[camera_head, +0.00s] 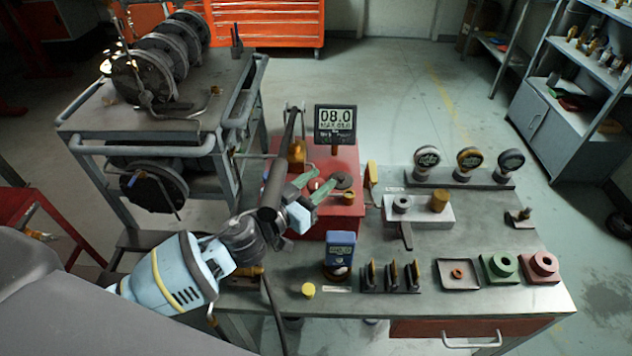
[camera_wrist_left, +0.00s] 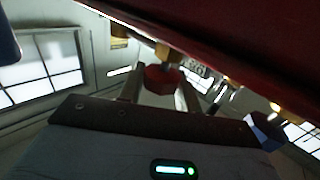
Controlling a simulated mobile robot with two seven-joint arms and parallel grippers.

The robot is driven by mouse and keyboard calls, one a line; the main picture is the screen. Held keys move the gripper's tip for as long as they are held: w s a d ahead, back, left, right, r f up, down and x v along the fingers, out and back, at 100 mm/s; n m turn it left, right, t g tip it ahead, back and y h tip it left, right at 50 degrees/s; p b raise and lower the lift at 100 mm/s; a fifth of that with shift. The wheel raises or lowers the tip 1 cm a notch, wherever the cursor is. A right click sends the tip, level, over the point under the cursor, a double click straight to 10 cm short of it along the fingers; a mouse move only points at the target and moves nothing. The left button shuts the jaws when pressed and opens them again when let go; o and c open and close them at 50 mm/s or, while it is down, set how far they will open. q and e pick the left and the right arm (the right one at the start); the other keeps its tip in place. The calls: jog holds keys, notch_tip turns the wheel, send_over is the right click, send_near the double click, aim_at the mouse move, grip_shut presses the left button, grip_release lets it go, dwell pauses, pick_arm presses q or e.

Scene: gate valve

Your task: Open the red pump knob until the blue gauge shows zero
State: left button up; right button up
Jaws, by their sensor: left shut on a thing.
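The red pump box (camera_head: 345,218) stands on the workbench. In the left wrist view the red knob (camera_wrist_left: 165,78) sits between the two fingers of my left gripper (camera_wrist_left: 161,92), which is shut on it. In the head view the left gripper (camera_head: 316,187) reaches the box from the left, and its fingers largely hide the knob. The blue gauge (camera_head: 341,250) stands upright on the bench in front of the box; its digits are too small to read. My right gripper is not in view.
A black display (camera_head: 335,122) reading about 08.0 rises behind the box. Several round gauges (camera_head: 469,160), a grey block (camera_head: 420,212) and small parts lie to the right. A grey cart (camera_head: 150,122) with reels stands at the left. A dark cable hangs near my arm.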

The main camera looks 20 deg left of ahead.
pick_arm(q)
jog(key=shift+d+n+t+y, duration=0.1)
jog(key=shift+n+t+y, duration=0.2)
jog(key=shift+n+y, duration=0.4)
jog(key=shift+f+y, duration=0.1)
jog(key=shift+y, duration=0.6)
jog(key=shift+n+t+y+b, duration=0.5)
jog(key=shift+n+y+b, duration=0.2)
jog(key=shift+n+y, duration=1.15)
jog(key=shift+y, duration=0.65)
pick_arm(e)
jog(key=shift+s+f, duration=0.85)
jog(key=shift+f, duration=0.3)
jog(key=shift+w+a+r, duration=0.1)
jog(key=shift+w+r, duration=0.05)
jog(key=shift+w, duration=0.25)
